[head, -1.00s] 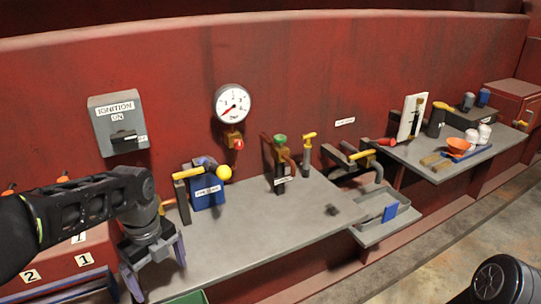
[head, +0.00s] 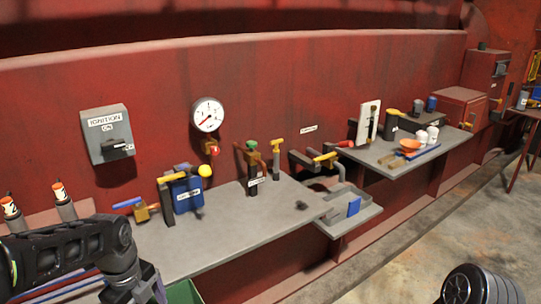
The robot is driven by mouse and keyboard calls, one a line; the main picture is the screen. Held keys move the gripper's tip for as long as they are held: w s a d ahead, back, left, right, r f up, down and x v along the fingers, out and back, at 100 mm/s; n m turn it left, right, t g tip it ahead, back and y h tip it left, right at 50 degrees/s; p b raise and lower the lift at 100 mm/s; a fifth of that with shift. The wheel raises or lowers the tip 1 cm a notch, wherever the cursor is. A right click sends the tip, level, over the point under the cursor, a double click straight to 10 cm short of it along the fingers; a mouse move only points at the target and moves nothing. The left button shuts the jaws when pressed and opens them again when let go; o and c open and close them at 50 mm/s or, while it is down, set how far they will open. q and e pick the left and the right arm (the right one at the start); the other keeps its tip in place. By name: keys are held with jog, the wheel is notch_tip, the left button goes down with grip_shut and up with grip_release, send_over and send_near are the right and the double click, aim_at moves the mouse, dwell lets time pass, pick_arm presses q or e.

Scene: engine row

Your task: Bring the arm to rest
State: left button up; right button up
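My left arm comes in at the lower left in the head view. The end of my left gripper (head: 146,291) is at the bottom edge, beside the near left end of the grey bench (head: 235,225). Its fingertips are cut off by the frame, so I cannot tell whether it is open or shut. My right gripper is not in view. Part of a dark, rounded ribbed thing shows at the lower right; I cannot tell what it is.
An ignition box (head: 107,134) and a gauge (head: 207,114) are on the red wall. Valves and a blue box (head: 186,194) stand along the bench's back. A small tray (head: 340,219) and a second bench (head: 425,151) follow to the right. Open floor (head: 400,250) lies at lower right.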

pick_arm(q)
jog(key=s+d+f+n+h, duration=0.1)
jog(key=s+d+f+n, duration=0.1)
jog(key=d+f+n, duration=0.6)
jog(key=s+d+f+n+h, duration=0.25)
jog(key=d+f, duration=0.35)
jog(key=f, duration=0.6)
jog(key=s+d+f+n, duration=0.8)
jog(key=s+f+n, duration=0.2)
jog(key=n, duration=0.3)
jog(key=shift+s+d+f+t, duration=0.3)
jog(key=shift+s+d, duration=0.1)
jog(key=shift+s, duration=0.2)
